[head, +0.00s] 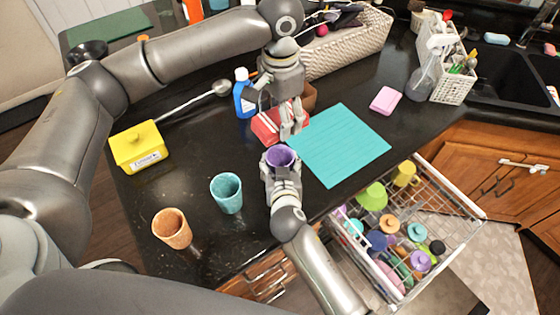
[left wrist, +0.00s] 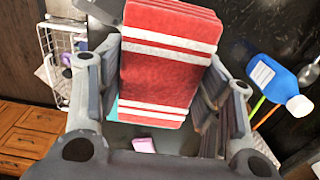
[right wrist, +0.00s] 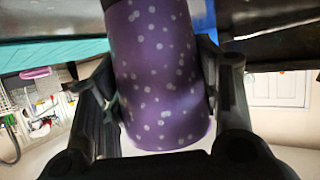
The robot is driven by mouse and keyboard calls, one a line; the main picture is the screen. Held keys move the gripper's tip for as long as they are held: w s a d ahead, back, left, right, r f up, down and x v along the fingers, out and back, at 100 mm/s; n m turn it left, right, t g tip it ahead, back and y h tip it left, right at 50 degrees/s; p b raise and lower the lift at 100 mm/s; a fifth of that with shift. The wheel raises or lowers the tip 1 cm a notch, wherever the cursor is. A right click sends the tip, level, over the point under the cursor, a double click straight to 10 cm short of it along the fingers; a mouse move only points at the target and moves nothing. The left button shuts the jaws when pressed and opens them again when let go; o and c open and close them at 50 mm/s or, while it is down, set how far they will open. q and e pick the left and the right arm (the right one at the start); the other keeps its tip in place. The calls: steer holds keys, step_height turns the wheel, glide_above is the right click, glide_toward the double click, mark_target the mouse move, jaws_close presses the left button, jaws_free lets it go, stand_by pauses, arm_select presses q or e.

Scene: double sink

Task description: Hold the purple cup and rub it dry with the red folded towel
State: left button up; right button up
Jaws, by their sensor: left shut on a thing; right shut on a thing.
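The purple cup (head: 281,157) with pale dots is held in my right gripper (head: 282,172). It also fills the middle of the right wrist view (right wrist: 158,75), between both fingers. My left gripper (head: 292,128) is shut on the red folded towel (head: 266,126), which has white stripes and shows large in the left wrist view (left wrist: 168,70). In the head view the towel is just above and left of the cup. Whether towel and cup touch cannot be told; no towel shows against the cup in the right wrist view.
A teal mat (head: 340,145) lies right of the grippers. A teal cup (head: 227,193) and an orange cup (head: 172,228) stand at the left front. A blue bottle (head: 244,95) is behind the towel. A yellow box (head: 138,147) is at left. A pulled-out dish rack (head: 440,190) is at right.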

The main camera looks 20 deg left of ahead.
mark_target(269, 109)
arm_select(q)
steer(key=o, duration=0.4)
steer(key=c, duration=0.4)
steer(key=m, duration=0.1)
steer(key=a+f+m, duration=0.1)
steer(key=m, duration=0.2)
steer(key=shift+w+a+f+m, duration=0.25)
steer(key=shift+w+m, duration=0.05)
steer(key=shift+w, duration=0.05)
steer(key=m, duration=0.1)
steer(key=a+m, duration=0.1)
steer(key=f+m, duration=0.1)
steer(key=m, duration=0.1)
steer(key=shift+w+a+f, duration=0.1)
steer(key=shift+w+a, duration=0.15)
steer(key=shift+w, duration=0.05)
steer(key=shift+f, duration=0.2)
